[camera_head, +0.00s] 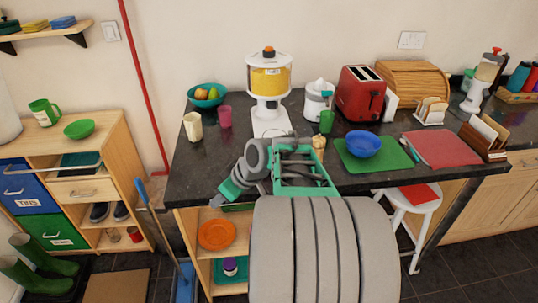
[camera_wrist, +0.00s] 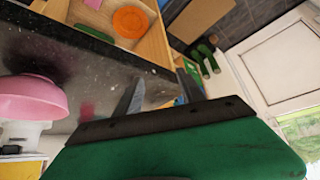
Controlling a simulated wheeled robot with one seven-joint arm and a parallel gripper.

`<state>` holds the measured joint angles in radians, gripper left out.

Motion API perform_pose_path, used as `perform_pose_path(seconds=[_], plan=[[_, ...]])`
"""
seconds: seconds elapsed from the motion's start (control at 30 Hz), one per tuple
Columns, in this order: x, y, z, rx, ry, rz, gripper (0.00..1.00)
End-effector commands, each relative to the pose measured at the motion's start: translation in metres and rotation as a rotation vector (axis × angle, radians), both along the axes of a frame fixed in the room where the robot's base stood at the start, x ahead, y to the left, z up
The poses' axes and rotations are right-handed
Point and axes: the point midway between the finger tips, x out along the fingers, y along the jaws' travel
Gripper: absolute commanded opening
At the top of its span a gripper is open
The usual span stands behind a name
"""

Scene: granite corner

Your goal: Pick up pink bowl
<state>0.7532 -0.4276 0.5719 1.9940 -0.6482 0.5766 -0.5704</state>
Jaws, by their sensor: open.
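The pink bowl (camera_wrist: 30,98) is at the left edge of the wrist view, cut off by the frame, on the dark counter. I cannot make it out in the head view, where my arm covers part of the counter. My gripper (camera_wrist: 160,92) is open and empty, with its two grey fingers apart and the bowl to their left, not between them. In the head view my gripper (camera_head: 225,194) is at the counter's front edge, pointing left.
The dark counter (camera_head: 190,170) holds a yellow-filled dispenser (camera_head: 268,85), a pink cup (camera_head: 225,117), a cream cup (camera_head: 193,126), a blue bowl (camera_head: 363,144) on a green mat and a red toaster (camera_head: 360,92). An orange plate (camera_head: 216,234) lies on the shelf below.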

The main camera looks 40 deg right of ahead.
Motion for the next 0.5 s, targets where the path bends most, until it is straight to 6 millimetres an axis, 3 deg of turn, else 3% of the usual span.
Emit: perform_pose_path(seconds=[0.03,0.1,0.2,0.33,0.43,0.5], plan=[[0.000,-0.040,0.002,0.007,-0.074,-0.009,0.47],[-0.003,-0.085,0.007,-0.010,-0.205,0.003,0.47],[-0.019,-0.137,0.017,-0.055,-0.367,-0.002,0.47],[-0.039,-0.172,0.027,-0.112,-0.499,-0.013,0.47],[-0.038,-0.178,0.028,-0.129,-0.532,-0.011,0.47],[-0.027,-0.176,0.024,-0.128,-0.534,-0.007,0.47]])
